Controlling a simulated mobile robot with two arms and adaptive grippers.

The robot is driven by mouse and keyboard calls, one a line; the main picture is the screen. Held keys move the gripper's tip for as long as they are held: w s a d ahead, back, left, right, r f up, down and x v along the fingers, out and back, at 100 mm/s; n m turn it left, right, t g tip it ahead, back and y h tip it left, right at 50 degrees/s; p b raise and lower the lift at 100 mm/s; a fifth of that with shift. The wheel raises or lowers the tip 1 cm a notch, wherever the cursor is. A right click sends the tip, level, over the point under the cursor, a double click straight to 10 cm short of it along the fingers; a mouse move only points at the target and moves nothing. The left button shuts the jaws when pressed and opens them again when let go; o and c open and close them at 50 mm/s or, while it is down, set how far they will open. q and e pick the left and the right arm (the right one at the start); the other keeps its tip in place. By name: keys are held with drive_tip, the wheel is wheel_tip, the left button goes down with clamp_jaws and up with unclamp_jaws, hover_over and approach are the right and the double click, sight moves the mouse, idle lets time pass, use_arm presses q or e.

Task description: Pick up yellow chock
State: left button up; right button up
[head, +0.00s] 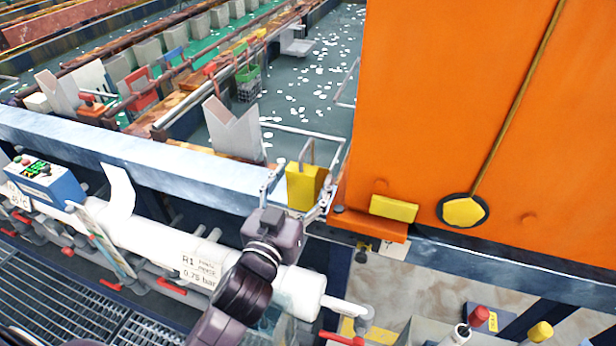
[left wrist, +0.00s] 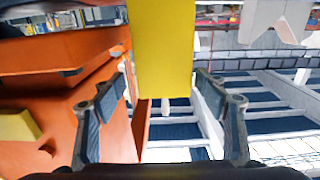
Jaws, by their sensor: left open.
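The yellow chock (head: 303,188) is an upright block with a grey loop handle on top. It is at the centre of the head view, beside the orange machine's lower left corner. In the left wrist view the chock (left wrist: 163,50) comes down from the top middle. My left gripper (head: 300,183) is open, with one finger on each side of the chock. In the left wrist view, gaps show between the chock and both fingers (left wrist: 161,88). Contact with the chock cannot be told. My right gripper is not in view.
The large orange housing (head: 440,110) stands close on the right, with a yellow block (head: 393,208) on its lower edge. A grey rail (head: 130,160) runs along the tank's front. A white pipe (head: 150,235) lies in front. A grey notched support (head: 232,130) stands behind.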

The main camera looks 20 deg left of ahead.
sight(308, 166)
use_arm(q)
drive_tip(key=w, duration=0.2)
drive_tip(key=w+p, duration=0.1)
drive_tip(key=w, duration=0.1)
drive_tip(key=shift+a+p, duration=0.2)
drive_tip(key=shift+p, duration=0.1)
drive_tip(key=shift+w+f, duration=0.2)
drive_tip(key=shift+w, duration=0.4)
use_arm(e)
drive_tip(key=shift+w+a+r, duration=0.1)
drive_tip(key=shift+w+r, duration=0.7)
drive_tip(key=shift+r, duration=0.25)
use_arm(q)
drive_tip(key=c, duration=1.8)
drive_tip(key=shift+r, duration=0.15)
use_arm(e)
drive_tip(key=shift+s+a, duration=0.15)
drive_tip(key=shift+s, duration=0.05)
